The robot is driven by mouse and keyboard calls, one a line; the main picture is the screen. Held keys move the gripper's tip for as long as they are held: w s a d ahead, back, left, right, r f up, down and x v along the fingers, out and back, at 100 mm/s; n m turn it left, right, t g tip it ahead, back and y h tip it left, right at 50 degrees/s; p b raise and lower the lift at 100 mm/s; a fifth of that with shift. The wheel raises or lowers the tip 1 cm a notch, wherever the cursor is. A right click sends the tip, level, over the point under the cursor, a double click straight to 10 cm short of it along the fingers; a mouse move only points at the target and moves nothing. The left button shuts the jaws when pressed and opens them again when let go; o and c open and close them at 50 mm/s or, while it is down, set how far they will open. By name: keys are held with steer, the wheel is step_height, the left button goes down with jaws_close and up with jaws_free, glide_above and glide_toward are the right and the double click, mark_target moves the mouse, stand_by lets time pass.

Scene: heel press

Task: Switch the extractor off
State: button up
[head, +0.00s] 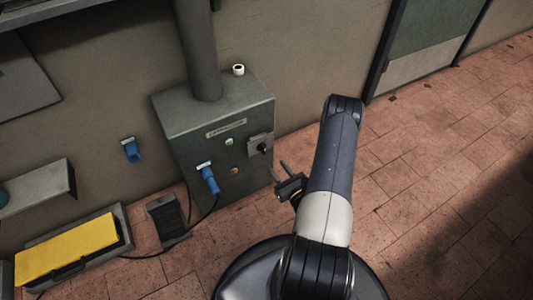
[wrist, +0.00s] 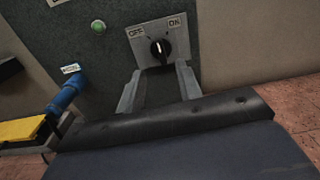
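The extractor is a grey-green cabinet (head: 180,130) against the wall, with a label plate on its front. Its rotary switch (head: 262,149) is a black knob on a light plate at the front's right side. In the wrist view the knob (wrist: 160,49) sits between the marks OFF, at left, and ON, at right. Its white line looks roughly upright; I cannot tell firmly which mark it points to. My gripper (head: 279,169) is open and empty, in front of and below the switch. Its two fingers (wrist: 158,85) stand apart below the knob, not visibly touching it.
A green lamp (head: 229,141) and a small orange-brown button (head: 234,170) are on the cabinet front. A blue plug (head: 208,180) with a cable is low on it. A blue wall socket (head: 131,150), black pedal (head: 168,218) and yellow-topped unit (head: 66,246) stand left. The floor at right is clear.

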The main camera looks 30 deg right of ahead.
mark_target(265, 150)
steer(key=w, duration=0.4)
steer(key=w+b, duration=0.1)
steer(key=w, duration=0.3)
steer(key=shift+w+a, duration=0.2)
steer(key=shift+w, duration=0.15)
steer(key=shift+c, duration=0.4)
jaws_close()
steer(key=shift+b, duration=0.3)
